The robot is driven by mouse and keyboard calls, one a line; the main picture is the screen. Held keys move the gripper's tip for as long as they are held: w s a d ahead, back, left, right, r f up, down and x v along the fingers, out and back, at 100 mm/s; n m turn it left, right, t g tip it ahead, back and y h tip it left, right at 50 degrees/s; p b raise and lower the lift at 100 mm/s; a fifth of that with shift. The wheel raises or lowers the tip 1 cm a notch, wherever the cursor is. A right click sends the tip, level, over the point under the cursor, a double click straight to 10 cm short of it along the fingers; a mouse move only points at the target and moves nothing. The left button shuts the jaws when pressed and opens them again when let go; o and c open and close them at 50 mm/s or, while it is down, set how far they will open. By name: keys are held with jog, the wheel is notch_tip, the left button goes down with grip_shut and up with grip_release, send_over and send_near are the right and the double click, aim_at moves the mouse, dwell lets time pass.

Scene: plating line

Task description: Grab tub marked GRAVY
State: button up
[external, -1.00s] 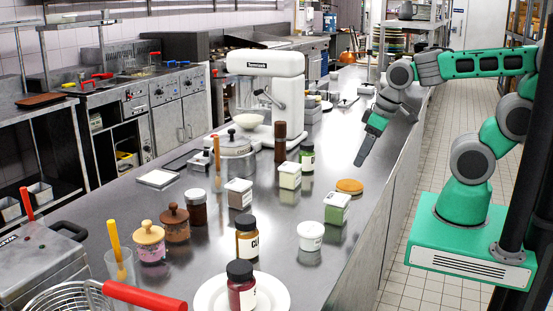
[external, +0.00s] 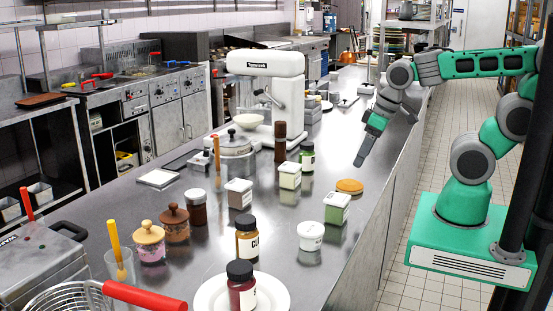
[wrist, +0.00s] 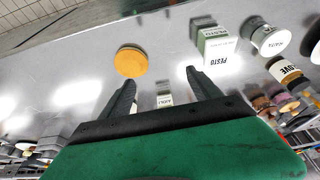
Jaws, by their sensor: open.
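I cannot read GRAVY on any tub in these frames. In the wrist view, one square tub (wrist: 216,46) reads PESTO. Another small tub (wrist: 165,100) shows between my fingers, its label seemingly AIOLI, some way off. My gripper (external: 359,163) is open and empty, above the counter's right side, behind the tubs; its fingers also show in the wrist view (wrist: 161,76).
An orange-brown disc (external: 349,186) lies near the green tub. A round white tub (external: 311,236), a dark-lidded jar (external: 247,237) and another jar (external: 240,286) on a white plate (external: 277,291) stand nearer. A white mixer (external: 265,90) stands at the back left.

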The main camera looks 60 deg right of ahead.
aim_at(245, 185)
jog(key=shift+o, duration=0.6)
jog(key=w+a+f+n+t+h, duration=0.1)
jog(key=w+a+f+n+t, duration=0.15)
jog(key=w+n, duration=0.6)
jog(key=w+a+f+n+t, duration=0.1)
jog(key=w+a+n+t, duration=0.15)
jog(key=w+n, duration=0.65)
jog(key=w+a+f+n+t, duration=0.1)
jog(key=w+a+n, duration=0.2)
jog(key=a+n, duration=0.1)
jog(key=w+a+f+n+t, duration=0.2)
jog(key=w+a+n, duration=0.1)
jog(key=n, duration=0.4)
jog(key=w+a+f+n+t+b, duration=0.1)
jog(key=w+a+n, duration=0.2)
jog(key=n, duration=0.3)
jog(key=shift+w+a+f+y, duration=0.1)
jog(key=shift+a+f+y, duration=0.2)
jog(key=shift+a, duration=0.55)
jog(key=shift+w+d+f+n+t, duration=0.1)
jog(key=shift+w+d+n+t, duration=0.05)
jog(key=shift+w+n+t, duration=0.2)
jog(key=p+x, duration=0.1)
jog(key=x, duration=0.6)
jog(key=shift+w+f+p, duration=0.15)
jog(key=shift+w+p, duration=0.05)
jog(key=shift+p, duration=0.1)
jog(key=shift+s, duration=0.1)
jog(key=shift+c, duration=0.2)
